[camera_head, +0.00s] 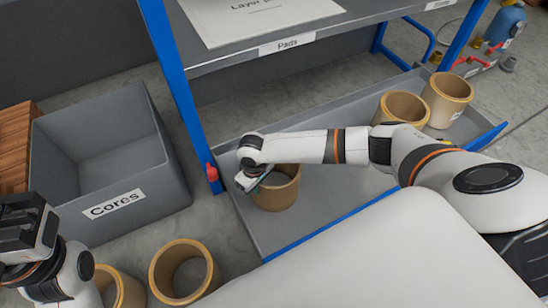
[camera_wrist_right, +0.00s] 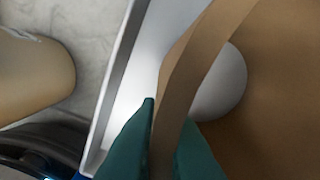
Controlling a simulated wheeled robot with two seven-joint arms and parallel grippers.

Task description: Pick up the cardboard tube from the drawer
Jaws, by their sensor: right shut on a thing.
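A brown cardboard tube (camera_head: 277,192) stands upright in the left part of the grey drawer (camera_head: 330,205). My right gripper (camera_head: 250,181) is at the tube's near-left rim. In the right wrist view its teal fingers (camera_wrist_right: 164,120) are shut on the tube wall (camera_wrist_right: 187,75), one finger on each side. The tube appears to be still in the drawer; I cannot tell if it is clear of the drawer floor. Two more tubes (camera_head: 403,107) (camera_head: 447,97) stand at the drawer's right end. My left gripper (camera_head: 28,225) is at the left edge, with its fingertips unclear.
A grey bin labelled Cores (camera_head: 150,165) stands left of the rack, its visible interior empty. Two tubes (camera_head: 182,273) (camera_head: 120,288) stand on the floor in front.

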